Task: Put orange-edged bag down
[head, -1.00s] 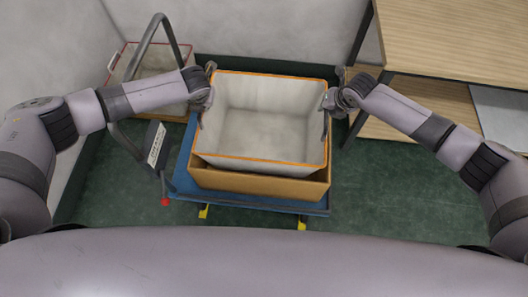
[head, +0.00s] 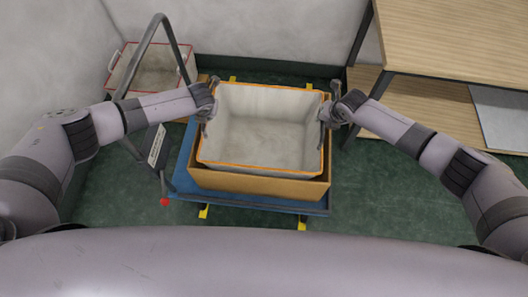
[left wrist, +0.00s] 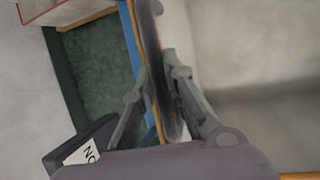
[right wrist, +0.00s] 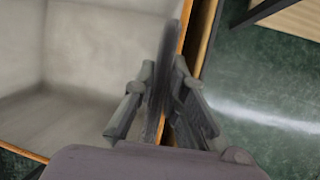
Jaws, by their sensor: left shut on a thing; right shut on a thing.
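The orange-edged bag (head: 262,128) is an open, empty, pale grey bag with an orange rim. It sits largely inside the brown cardboard box (head: 258,184), its rim just above the box's near wall. My left gripper (head: 212,106) is shut on the bag's dark handle at the left side, and that handle shows in the left wrist view (left wrist: 160,75). My right gripper (head: 331,110) is shut on the handle at the right side, also seen in the right wrist view (right wrist: 165,75). Whether the bag's underside touches the box floor is hidden.
The box stands on a blue cart (head: 183,172) with a grey push handle (head: 143,60) at its left. A red-edged bag (head: 150,82) stands behind that at the far left. A wooden shelf unit (head: 460,40) is at the right. Green floor is clear in front right.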

